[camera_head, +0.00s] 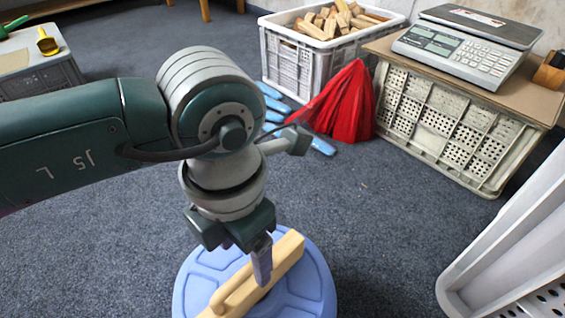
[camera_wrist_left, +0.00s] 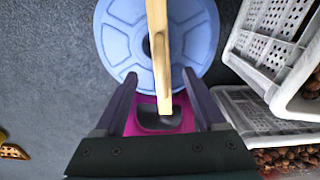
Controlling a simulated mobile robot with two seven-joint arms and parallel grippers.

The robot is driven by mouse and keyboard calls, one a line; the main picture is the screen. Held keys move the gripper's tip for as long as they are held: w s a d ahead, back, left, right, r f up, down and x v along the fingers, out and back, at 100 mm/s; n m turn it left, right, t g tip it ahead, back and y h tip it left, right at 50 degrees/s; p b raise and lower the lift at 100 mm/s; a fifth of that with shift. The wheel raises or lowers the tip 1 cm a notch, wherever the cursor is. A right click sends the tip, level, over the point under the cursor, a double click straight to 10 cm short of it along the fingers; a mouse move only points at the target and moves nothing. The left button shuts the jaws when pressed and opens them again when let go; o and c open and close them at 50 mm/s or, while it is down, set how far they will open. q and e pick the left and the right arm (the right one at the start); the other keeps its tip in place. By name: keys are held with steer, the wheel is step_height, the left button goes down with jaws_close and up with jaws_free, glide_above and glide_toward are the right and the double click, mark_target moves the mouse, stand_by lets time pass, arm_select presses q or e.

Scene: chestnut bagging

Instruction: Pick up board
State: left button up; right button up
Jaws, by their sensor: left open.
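A light wooden board (camera_head: 285,260) with a raised handle lies across a round blue stool top (camera_head: 316,270). In the left wrist view the board (camera_wrist_left: 157,22) runs down the middle, over the blue stool (camera_wrist_left: 119,38). My left gripper (camera_head: 258,262) points down at the board, fingers open. In the left wrist view its fingertips (camera_wrist_left: 160,73) stand on either side of the board with a gap on both sides. Whether the fingers are level with the board or above it is hard to tell. My right gripper is not in view.
A crate of wooden blocks (camera_head: 286,62), a red net bag (camera_head: 350,105) and blue slippers (camera_head: 272,103) are at the back. White crates (camera_wrist_left: 262,40) stand right of the stool.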

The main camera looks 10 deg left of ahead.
mark_target(242, 287)
arm_select(q)
steer(key=f, duration=0.1)
steer(key=s+f+b, duration=0.1)
steer(key=f+b, duration=0.1)
steer(key=shift+s+a+f, duration=0.15)
steer(key=shift+a+f, duration=0.15)
steer(key=shift+a, duration=0.05)
steer(key=shift+f+b, duration=0.3)
steer(key=shift+f, duration=0.25)
step_height(242, 287, down, 5)
steer(key=b, duration=0.4)
steer(key=shift+s+r+b, duration=0.1)
steer(key=shift+r+b, duration=0.1)
steer(key=shift+b, duration=0.1)
steer(key=shift+r, duration=0.1)
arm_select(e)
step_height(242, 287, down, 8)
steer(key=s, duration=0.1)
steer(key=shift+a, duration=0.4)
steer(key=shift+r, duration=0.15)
arm_select(q)
steer(key=shift+c, duration=1.4)
jaws_close()
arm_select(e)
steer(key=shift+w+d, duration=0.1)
